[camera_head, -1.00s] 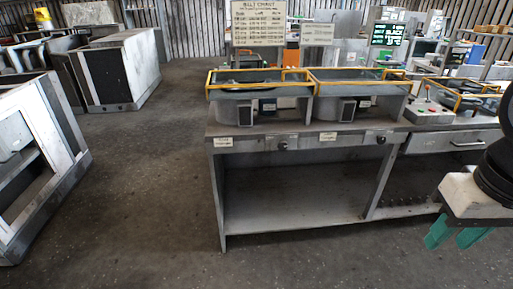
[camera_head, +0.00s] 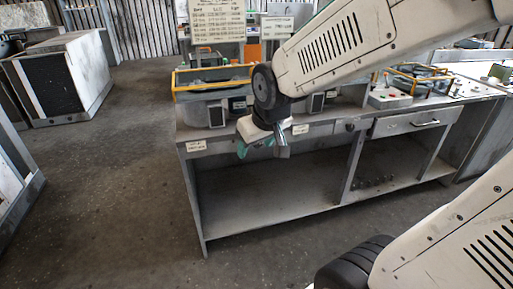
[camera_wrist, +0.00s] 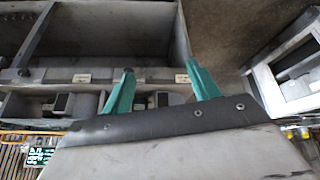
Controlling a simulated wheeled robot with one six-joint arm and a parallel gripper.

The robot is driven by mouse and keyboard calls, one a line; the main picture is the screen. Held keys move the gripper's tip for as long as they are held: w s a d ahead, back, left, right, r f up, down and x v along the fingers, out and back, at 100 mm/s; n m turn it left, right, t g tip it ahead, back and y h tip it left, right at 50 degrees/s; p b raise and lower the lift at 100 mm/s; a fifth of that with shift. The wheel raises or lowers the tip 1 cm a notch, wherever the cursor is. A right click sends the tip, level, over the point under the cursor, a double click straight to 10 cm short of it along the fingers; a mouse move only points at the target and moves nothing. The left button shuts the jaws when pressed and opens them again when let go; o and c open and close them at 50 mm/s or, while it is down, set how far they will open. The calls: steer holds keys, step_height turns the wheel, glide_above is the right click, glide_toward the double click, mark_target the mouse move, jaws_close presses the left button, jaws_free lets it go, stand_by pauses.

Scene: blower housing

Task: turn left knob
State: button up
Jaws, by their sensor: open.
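My gripper (camera_head: 262,149), with teal fingers, is open in front of the bench's front rail in the head view. The wrist view looks upside down along its two spread fingers (camera_wrist: 158,72). The left knob (camera_wrist: 128,71) is a small dark knob on the rail, right at the tip of the picture-left finger and partly hidden by it. It is not between the finger middles; I cannot tell whether they touch. In the head view my gripper hides it. The right knob (camera_head: 350,127) is further right on the rail and also shows in the wrist view (camera_wrist: 22,72).
The grey bench (camera_head: 270,190) has an open lower shelf. Yellow-railed blower housings (camera_head: 205,84) stand on top, partly behind my arm. A drawer (camera_head: 405,123) and a button box (camera_head: 389,97) are to the right. The floor in front and left is clear.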

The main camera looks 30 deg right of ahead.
steer(key=w+d+f+t+h, duration=0.1)
steer(key=w+d+f+t, duration=0.1)
steer(key=w+d+f, duration=0.3)
steer(key=w+f+t, duration=0.2)
steer(key=w, duration=0.4)
steer(key=w+d+f+t+h, duration=0.1)
steer(key=w+d+f, duration=0.25)
steer(key=w, duration=0.25)
steer(key=d+f+t+h, duration=0.2)
steer(key=d+f+t, duration=0.5)
steer(key=f, duration=0.5)
steer(key=x, duration=0.8)
steer(key=shift+w+r+n, duration=0.2)
steer(key=shift+r+n, duration=0.05)
steer(key=shift+n, duration=0.15)
steer(key=c, duration=1)
